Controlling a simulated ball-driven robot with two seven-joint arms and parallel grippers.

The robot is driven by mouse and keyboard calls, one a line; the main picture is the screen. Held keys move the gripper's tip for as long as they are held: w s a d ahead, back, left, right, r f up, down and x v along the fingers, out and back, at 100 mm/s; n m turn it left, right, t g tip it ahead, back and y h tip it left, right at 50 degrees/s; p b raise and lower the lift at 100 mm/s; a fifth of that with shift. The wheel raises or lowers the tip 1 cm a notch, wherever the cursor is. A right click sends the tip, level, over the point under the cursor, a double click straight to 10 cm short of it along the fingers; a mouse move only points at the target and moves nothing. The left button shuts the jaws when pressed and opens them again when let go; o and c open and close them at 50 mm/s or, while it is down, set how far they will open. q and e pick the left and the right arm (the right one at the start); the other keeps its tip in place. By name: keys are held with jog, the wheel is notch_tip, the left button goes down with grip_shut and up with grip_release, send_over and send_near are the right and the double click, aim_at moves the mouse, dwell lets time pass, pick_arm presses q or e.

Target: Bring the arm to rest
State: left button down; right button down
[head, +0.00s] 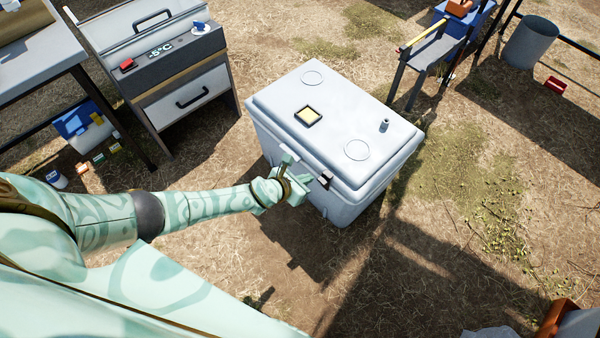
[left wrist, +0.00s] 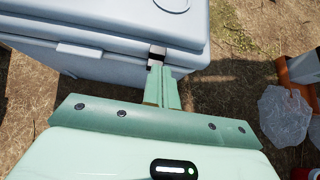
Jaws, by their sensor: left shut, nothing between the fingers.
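My left arm comes in from the left in the head view, with its gripper (head: 302,181) at the front of the white cooler box (head: 330,100). The gripper is shut and empty. In the left wrist view its closed fingers (left wrist: 163,85) point at the dark latch (left wrist: 157,54) on the cooler's front. I cannot tell whether they touch it. The latch also shows in the head view (head: 325,179), just right of the gripper. The cooler's lid is down. My right gripper is in neither view.
A grey cabinet (head: 185,95) reading -5°C stands at the back left, beside a table (head: 30,60). Small bottles (head: 57,179) sit on the ground below. A grey bin (head: 530,42) and a red item (head: 555,85) are at the back right. Dry ground right of the cooler is open.

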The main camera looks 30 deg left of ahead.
pick_arm(q)
jog(key=r, duration=0.1)
jog(key=r+p, duration=0.1)
jog(key=shift+s+a+r, duration=0.1)
jog(key=shift+s+r, duration=0.25)
jog(key=shift+s, duration=0.05)
